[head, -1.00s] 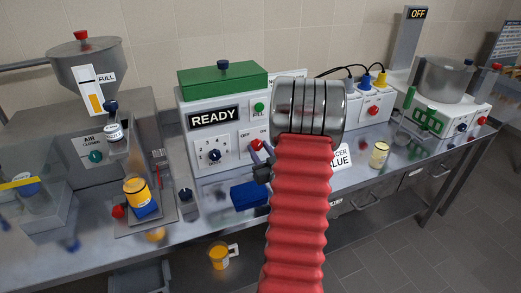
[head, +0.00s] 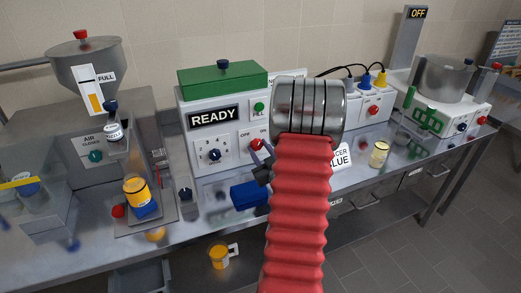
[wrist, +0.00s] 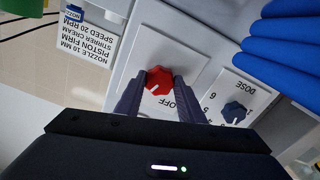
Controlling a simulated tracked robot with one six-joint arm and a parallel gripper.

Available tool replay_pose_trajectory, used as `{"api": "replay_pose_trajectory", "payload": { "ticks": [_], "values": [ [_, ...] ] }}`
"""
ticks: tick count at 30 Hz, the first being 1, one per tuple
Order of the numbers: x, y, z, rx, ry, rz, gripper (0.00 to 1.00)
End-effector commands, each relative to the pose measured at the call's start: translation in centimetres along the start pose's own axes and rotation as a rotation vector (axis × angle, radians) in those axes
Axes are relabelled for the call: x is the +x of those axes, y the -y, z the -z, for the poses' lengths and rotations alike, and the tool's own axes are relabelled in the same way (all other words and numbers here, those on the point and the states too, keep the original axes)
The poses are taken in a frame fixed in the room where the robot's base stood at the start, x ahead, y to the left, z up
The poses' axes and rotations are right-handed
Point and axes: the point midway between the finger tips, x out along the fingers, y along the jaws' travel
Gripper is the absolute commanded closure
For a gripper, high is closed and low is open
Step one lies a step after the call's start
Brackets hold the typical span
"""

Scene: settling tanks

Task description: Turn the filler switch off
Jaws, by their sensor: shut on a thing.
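The filler's control box (head: 185,163) is white with a green top and a lit READY sign (head: 213,116). Its red switch knob (head: 255,144) sits on a plate marked OFF and ON. In the wrist view the red knob (wrist: 158,80) shows between both fingertips, upside down, with the OFF mark just below and right of it. The ON mark is hidden there. My gripper (wrist: 160,82) is shut on the knob. In the head view my gripper (head: 262,157) is partly hidden behind my red arm.
A blue DOSE dial (head: 214,155) and a green FILL button (head: 259,107) are close by on the panel. A hopper (head: 85,70) and an orange jar (head: 137,191) stand left. A second white box (head: 372,107) stands right.

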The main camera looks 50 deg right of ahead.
Motion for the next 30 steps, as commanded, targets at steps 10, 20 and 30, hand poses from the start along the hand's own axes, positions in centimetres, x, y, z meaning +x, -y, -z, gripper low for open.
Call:
{"api": "replay_pose_trajectory", "payload": {
  "ticks": [10,20,30],
  "values": [
    [-0.13,-0.29,-0.04,-0.311,0.001,-0.006,0.87],
    [-0.15,-0.25,-0.06,-0.624,0.003,-0.005,0.87],
    [-0.18,-0.19,-0.11,-0.891,0.004,-0.003,0.87]
  ]
}}
